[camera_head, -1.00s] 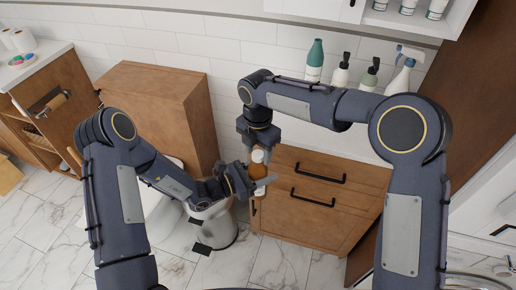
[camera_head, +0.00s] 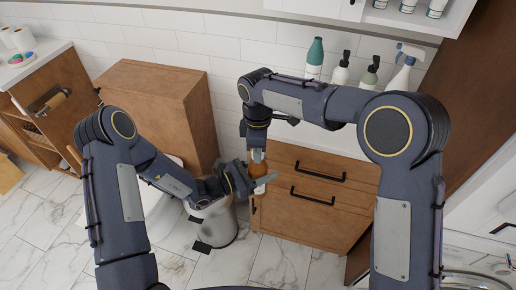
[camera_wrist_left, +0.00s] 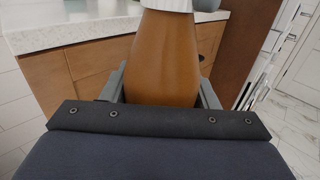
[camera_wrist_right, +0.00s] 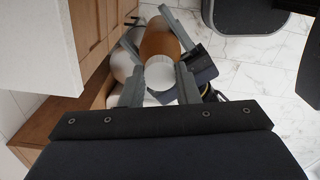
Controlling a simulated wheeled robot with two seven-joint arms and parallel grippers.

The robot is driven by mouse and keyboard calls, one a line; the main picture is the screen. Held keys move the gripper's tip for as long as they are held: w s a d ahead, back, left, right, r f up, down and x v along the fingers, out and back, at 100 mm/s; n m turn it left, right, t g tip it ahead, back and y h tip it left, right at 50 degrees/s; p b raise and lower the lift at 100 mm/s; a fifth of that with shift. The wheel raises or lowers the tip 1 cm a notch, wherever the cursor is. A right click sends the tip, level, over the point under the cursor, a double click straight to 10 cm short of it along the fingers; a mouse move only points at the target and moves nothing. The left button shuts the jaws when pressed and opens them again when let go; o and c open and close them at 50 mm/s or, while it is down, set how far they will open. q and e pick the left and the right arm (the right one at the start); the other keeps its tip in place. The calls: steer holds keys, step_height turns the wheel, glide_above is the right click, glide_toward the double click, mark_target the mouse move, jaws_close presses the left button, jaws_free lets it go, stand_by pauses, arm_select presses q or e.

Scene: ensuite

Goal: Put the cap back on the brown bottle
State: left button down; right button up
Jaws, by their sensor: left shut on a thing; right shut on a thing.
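The brown bottle (camera_head: 258,169) stands roughly upright in my left gripper (camera_head: 262,181), which is shut around its body. In the left wrist view the bottle (camera_wrist_left: 165,62) fills the space between the fingers. My right gripper (camera_head: 257,150) points down from above and is shut on the white cap (camera_head: 257,156). In the right wrist view the cap (camera_wrist_right: 160,74) sits between the fingers, in line with the bottle (camera_wrist_right: 157,40). A white part (camera_wrist_left: 168,5) meets the bottle's top in the left wrist view. I cannot tell whether the cap is seated or only resting there.
A wooden drawer cabinet (camera_head: 320,195) with dark handles stands behind the grippers. Several bottles, including a teal one (camera_head: 314,58) and a white sprayer (camera_head: 402,70), stand on its counter. A bin (camera_head: 216,222) is on the floor below my left gripper.

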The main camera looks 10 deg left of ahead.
steer(key=m, duration=0.6)
steer(key=shift+a, duration=0.1)
steer(key=m, duration=0.5)
steer(key=shift+m, duration=0.3)
steer(key=m, duration=0.5)
steer(key=shift+m, duration=0.3)
steer(key=m, duration=0.3)
steer(key=o, duration=1.1)
steer(key=shift+r, duration=2.25)
steer(key=shift+c, duration=0.3)
